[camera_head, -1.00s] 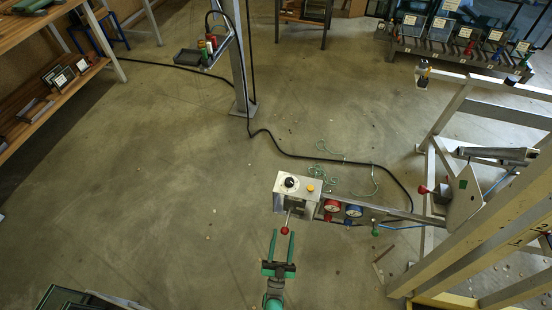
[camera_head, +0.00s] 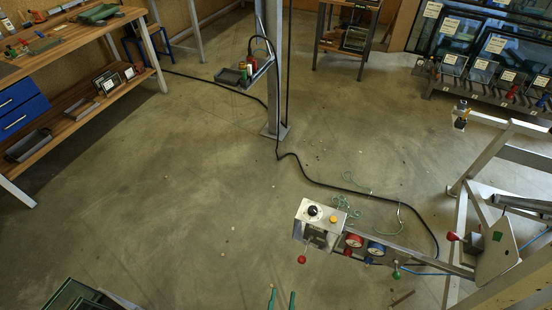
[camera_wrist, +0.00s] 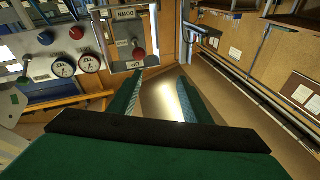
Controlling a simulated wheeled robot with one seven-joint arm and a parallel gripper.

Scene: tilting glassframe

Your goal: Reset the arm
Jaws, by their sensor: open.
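My gripper (camera_head: 281,299) shows at the bottom edge of the head view, with only its two green fingertips in sight. The fingers are apart and nothing is between them. In the wrist view my gripper (camera_wrist: 160,97) is open and empty too. The wrist view shows the red lever knob (camera_wrist: 138,53) beyond the left finger, not held.
A red gauge (camera_head: 354,241) and a blue gauge (camera_head: 376,248) sit on the frame's rail right of the box. The metal tilting frame (camera_head: 480,170) fills the right side. A black cable (camera_head: 340,187) crosses the floor. A workbench (camera_head: 75,40) stands at left. The middle floor is open.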

